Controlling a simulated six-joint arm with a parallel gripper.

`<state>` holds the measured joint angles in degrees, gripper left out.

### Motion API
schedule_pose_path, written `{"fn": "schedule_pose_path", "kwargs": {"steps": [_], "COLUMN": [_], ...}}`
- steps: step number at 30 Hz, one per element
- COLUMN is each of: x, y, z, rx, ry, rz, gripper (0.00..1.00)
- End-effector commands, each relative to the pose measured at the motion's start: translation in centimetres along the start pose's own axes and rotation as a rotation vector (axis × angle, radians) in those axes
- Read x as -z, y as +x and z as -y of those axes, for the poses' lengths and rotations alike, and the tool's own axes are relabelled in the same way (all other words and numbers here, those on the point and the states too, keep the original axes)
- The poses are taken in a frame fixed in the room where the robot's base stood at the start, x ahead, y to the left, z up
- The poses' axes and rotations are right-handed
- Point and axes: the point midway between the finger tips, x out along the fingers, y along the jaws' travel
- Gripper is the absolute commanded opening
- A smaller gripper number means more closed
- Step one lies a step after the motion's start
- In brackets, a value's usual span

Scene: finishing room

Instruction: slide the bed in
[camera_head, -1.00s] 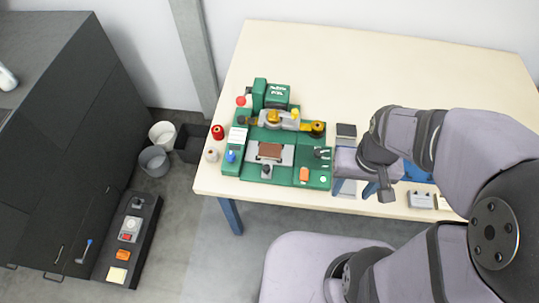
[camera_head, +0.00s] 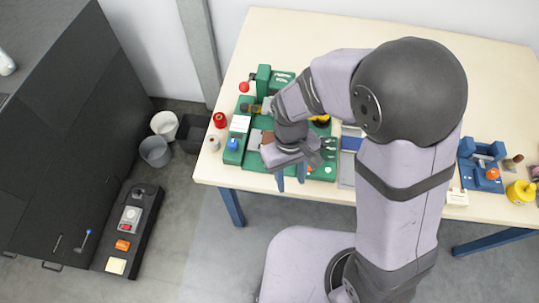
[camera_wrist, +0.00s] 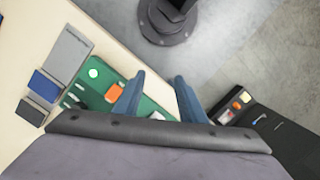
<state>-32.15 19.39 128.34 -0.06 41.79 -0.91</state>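The green machine (camera_head: 233,156) stands on the table at the left front. Its bed, a grey plate (camera_head: 253,140) with a brown piece (camera_head: 267,137) on it, shows only in part at the machine's middle. My arm hides the rest of the bed, including its front knob. My gripper (camera_head: 291,180) is over the machine's front edge, its blue fingers pointing down. In the wrist view, the fingers (camera_wrist: 158,97) are apart with nothing held between them. The green base (camera_wrist: 150,106) and an orange button (camera_wrist: 114,92) lie below; the bed cannot be made out there.
Spools, one red (camera_head: 219,120), stand left of the machine. A blue block and grey plate (camera_wrist: 66,50) lie right of it. A blue device (camera_head: 480,165) and yellow bottle (camera_head: 521,193) are at the table's right. Buckets (camera_head: 155,152) and a black control strip (camera_head: 130,230) are left.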

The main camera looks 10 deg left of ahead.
Motion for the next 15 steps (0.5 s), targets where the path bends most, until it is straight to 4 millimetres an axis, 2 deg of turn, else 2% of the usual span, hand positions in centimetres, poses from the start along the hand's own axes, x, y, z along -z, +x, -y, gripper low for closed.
{"fn": "schedule_pose_path", "kwargs": {"steps": [1,3,7,10,15], "x": [2.4,5.3,9.6,11.2,10.8], "y": [0.1,-0.6,-3.5,-5.0,-4.8], "z": [0.8,1.1,1.1,1.1,1.0], "rx": [-0.005,-0.007,-0.01,-0.016,-0.019], "ry": [-0.04,-0.068,-0.107,-0.152,-0.208], "rz": [-0.019,-0.055,-0.145,-0.181,-0.166], "gripper": [0.37,0.37,0.37,0.37,0.37]}}
